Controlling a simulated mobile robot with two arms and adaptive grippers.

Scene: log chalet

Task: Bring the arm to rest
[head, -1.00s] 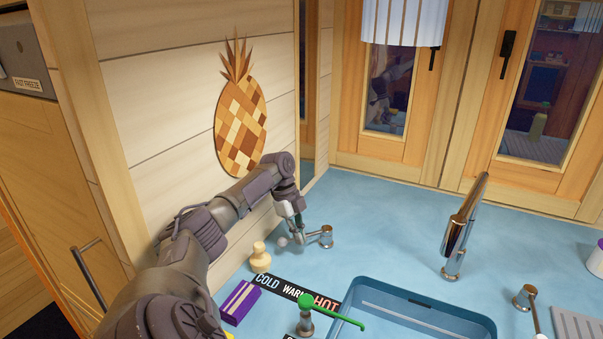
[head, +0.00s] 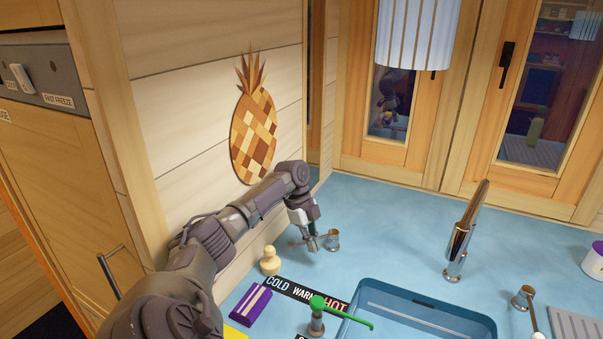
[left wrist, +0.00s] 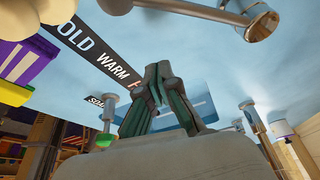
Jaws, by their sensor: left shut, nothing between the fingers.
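My left arm reaches in from the left along the plank wall in the head view. Its gripper (head: 311,246) points down over the blue counter (head: 395,215), close to a short metal tap fitting (head: 332,240). I cannot tell whether they touch. In the left wrist view the two dark green fingers of the left gripper (left wrist: 157,72) meet at their tips, shut and empty. The metal fitting (left wrist: 262,22) shows at the top right there, with its lever running to the left. My right gripper is in neither view.
A wooden peg-like piece (head: 270,261), a purple block (head: 251,306) and a COLD/WARM/HOT strip (head: 306,294) lie near the arm. A green-topped lever (head: 317,312), a blue basin (head: 420,312) and a tall faucet (head: 460,237) stand to the right. The back middle counter is clear.

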